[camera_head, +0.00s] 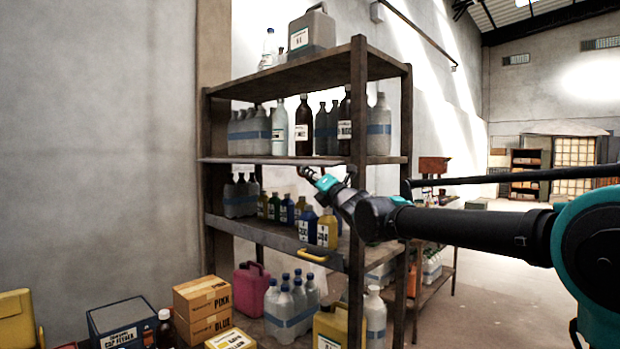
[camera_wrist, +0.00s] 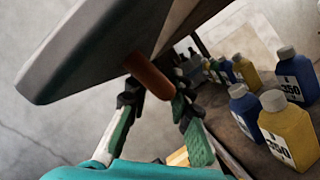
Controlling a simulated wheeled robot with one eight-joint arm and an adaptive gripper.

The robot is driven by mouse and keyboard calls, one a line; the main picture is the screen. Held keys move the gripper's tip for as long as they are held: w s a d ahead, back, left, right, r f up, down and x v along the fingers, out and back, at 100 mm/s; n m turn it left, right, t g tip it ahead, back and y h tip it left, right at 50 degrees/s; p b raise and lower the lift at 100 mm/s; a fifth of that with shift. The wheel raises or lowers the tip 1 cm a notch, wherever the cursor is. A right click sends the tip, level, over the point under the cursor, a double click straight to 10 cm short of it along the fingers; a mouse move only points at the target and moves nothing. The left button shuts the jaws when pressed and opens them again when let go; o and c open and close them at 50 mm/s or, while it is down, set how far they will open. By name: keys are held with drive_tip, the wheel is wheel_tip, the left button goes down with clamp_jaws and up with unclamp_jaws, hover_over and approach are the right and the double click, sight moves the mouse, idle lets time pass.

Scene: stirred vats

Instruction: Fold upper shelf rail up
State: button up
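The upper shelf rail (camera_head: 265,161) shows in the head view as a thin grey strip, seen nearly edge-on, along the front of the upper shelf (camera_head: 385,160). In the wrist view the rail (camera_wrist: 95,58) is a broad grey slab across the top left, with a brown-orange handle (camera_wrist: 150,75) on it. My gripper (camera_head: 306,173) is just under the rail's right part. In the wrist view my gripper (camera_wrist: 156,100) has its fingers apart, with the handle between the tips. The right fingertip looks close to the handle's end; contact is unclear.
The middle shelf has a grey rail (camera_head: 265,236) with a yellow handle (camera_head: 312,257). Blue bottles (camera_wrist: 297,78) and yellow bottles (camera_wrist: 288,134) stand close to the right of my gripper. Boxes (camera_head: 203,300) stand low at the left. A rack post (camera_head: 357,120) is beside my arm.

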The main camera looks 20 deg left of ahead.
sight(305, 163)
clamp_jaws()
drive_tip(key=shift+s+a+r+m, duration=0.1)
drive_tip(key=shift+s+m, duration=0.05)
drive_tip(key=shift+m, duration=0.25)
drive_tip(key=shift+s+a+r+m+h, duration=0.1)
drive_tip(key=shift+s+r+m+h, duration=0.3)
drive_tip(key=shift+m, duration=0.85)
drive_tip(key=shift+s+a+r+m+h, duration=0.15)
drive_tip(key=shift+r+m+h, duration=0.3)
drive_tip(key=shift+m+h, duration=0.55)
drive_tip(key=shift+s+a+r+m+h, duration=0.1)
drive_tip(key=shift+s+r+m+h, duration=0.3)
drive_tip(key=shift+m, duration=1.05)
drive_tip(key=shift+r+m+g, duration=0.4)
drive_tip(key=shift+r+m, duration=0.1)
drive_tip(key=shift+m, duration=0.3)
wheel_tip(305, 163, up, 2)
drive_tip(key=m+g, duration=0.1)
drive_tip(key=m, duration=0.1)
drive_tip(key=m+g+h, duration=0.1)
drive_tip(key=m, duration=0.1)
drive_tip(key=shift+w+r, duration=0.15)
drive_tip(key=shift+r, duration=0.05)
drive_tip(key=m, duration=0.1)
drive_tip(key=r+m+g, duration=0.1)
drive_tip(key=w+r+m+g, duration=0.1)
drive_tip(key=m, duration=0.1)
drive_tip(key=shift+d, duration=0.3)
drive_tip(key=shift+g, duration=0.3)
